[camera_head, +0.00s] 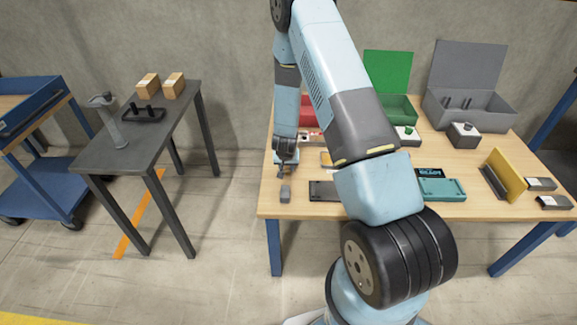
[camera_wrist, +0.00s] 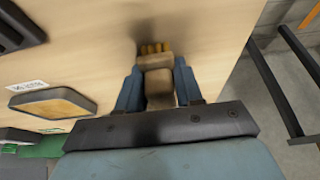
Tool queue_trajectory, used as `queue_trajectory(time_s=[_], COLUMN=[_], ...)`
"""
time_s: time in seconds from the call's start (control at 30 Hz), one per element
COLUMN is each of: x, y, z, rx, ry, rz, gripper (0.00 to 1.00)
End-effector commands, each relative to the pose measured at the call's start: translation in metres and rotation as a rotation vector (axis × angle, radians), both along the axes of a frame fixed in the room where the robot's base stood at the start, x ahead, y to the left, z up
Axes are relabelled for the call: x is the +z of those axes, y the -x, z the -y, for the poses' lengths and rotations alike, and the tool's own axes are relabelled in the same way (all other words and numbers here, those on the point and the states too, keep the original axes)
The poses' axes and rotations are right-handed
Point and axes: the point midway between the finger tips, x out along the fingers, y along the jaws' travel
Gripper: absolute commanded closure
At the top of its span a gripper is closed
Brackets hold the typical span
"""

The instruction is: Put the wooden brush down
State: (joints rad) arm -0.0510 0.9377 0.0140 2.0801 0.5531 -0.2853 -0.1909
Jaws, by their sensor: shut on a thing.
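My gripper (camera_wrist: 158,88) points down over the left end of the wooden workbench (camera_head: 268,207). Its two blue fingers are shut on the wooden brush (camera_wrist: 157,63), one on each side of its brown body. The brush's yellowish bristles point away from the gripper, close to a dark shadow on the bench top. I cannot tell whether they touch it. In the head view my gripper (camera_head: 284,170) is small, and the brush cannot be made out clearly there.
Open green (camera_head: 396,105) and grey (camera_head: 470,110) boxes stand at the back. The grey side table (camera_head: 95,160) is apart, left.

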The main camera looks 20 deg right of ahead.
Motion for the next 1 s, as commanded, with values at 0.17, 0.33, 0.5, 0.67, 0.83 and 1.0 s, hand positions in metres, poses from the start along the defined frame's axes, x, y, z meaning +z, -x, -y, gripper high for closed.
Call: queue_trajectory(time_s=[0.17,0.33,0.5,0.67,0.83,1.0], x=[-0.001,-0.001,-0.001,0.003,0.019,0.044], y=[0.0,0.0,0.0,0.001,0.007,0.016], z=[0.0,0.001,0.001,0.0,-0.002,-0.005], rx=[-0.001,-0.001,-0.001,0.0,0.0,0.001], ry=[0.0,-0.001,-0.001,0.0,0.0,0.001], rz=[0.0,-0.001,-0.001,0.0,0.001,0.002], gripper=[0.55,0.39,0.39,0.39,0.39,0.39])
